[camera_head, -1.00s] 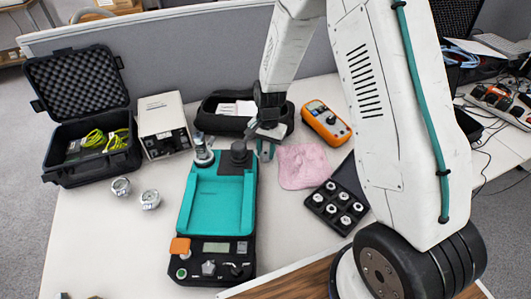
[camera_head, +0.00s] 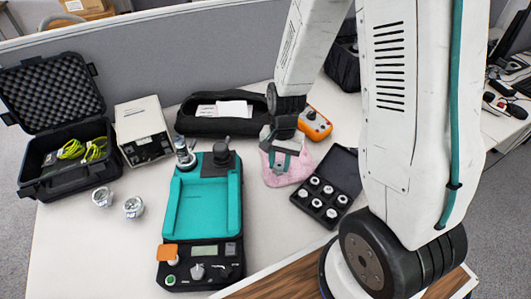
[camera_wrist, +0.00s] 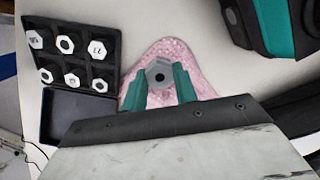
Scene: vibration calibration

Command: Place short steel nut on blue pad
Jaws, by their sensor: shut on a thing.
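My gripper (camera_head: 281,163) is over the pink cloth (camera_head: 270,178). In the wrist view its two teal fingers (camera_wrist: 160,86) are shut on a steel hex nut (camera_wrist: 159,69) with a dark central hole. Whether the nut touches the cloth is not clear, and its height is hard to judge. The only blue-like pad in view is the teal recessed pad (camera_head: 203,208) on the black device, left of my gripper. The pad looks empty. A corner of a black and teal thing (camera_wrist: 285,25) shows at the wrist view's upper right.
An open black case (camera_head: 312,222) with several nuts in its slots lies right of the cloth. An orange meter (camera_head: 316,124) and a black pouch (camera_head: 196,122) are behind. Metal posts (camera_head: 183,155) rise at the device's back edge. Two metal pieces (camera_head: 133,207) stand left.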

